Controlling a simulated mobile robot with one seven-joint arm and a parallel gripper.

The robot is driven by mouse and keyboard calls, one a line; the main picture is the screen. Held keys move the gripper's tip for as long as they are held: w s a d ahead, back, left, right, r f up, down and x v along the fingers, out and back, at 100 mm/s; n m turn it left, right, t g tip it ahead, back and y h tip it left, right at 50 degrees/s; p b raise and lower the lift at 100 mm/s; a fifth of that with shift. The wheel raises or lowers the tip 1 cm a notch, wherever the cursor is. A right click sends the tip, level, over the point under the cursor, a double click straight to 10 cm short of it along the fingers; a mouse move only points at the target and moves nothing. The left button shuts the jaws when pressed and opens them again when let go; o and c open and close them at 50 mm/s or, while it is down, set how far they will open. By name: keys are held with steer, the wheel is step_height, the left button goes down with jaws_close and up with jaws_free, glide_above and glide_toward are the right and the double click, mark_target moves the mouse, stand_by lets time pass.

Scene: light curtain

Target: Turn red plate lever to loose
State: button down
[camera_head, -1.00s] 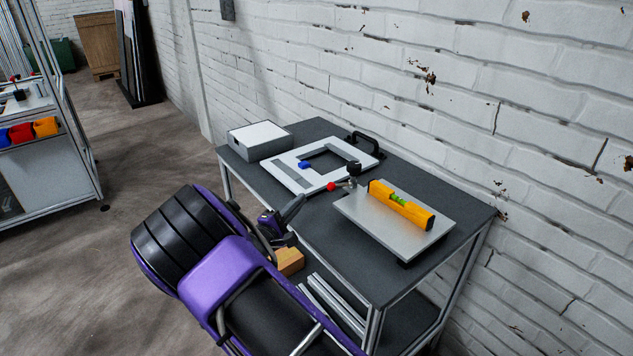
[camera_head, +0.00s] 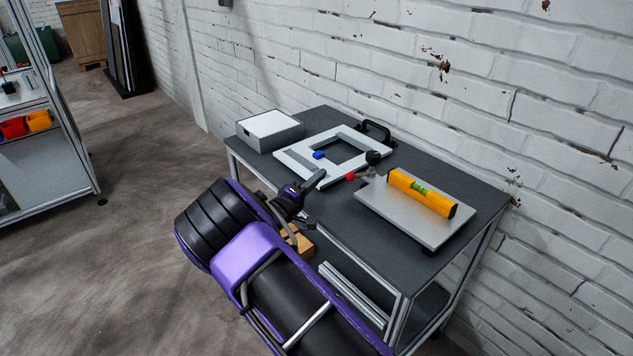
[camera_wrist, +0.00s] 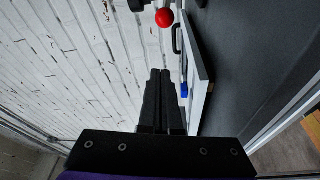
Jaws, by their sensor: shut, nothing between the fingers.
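The red ball knob (camera_head: 351,176) of the lever sits by the left corner of the grey metal plate (camera_head: 400,220) on the table. It also shows near the top of the wrist view (camera_wrist: 165,17). The lever's arm is mostly too small to make out.
An orange spirit level (camera_head: 422,192) lies on the plate. A white frame (camera_head: 295,156) with a blue block (camera_head: 318,155) lies left of the lever, beside a grey box (camera_head: 270,130). A black handle (camera_head: 375,130) is behind. The brick wall (camera_head: 450,80) closes off the table's far side.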

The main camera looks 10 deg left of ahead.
mark_target(360, 175)
steer(key=x, duration=0.5)
steer(key=shift+w+d, duration=0.5)
steer(key=shift+s+d+f+p, duration=0.25)
steer(key=shift+s+d, duration=0.3)
steer(key=shift+s, duration=0.2)
steer(key=shift+s+d+f+p, duration=0.2)
steer(key=shift+s+d, duration=0.35)
steer(key=shift+s, duration=0.2)
steer(key=shift+s, duration=0.1)
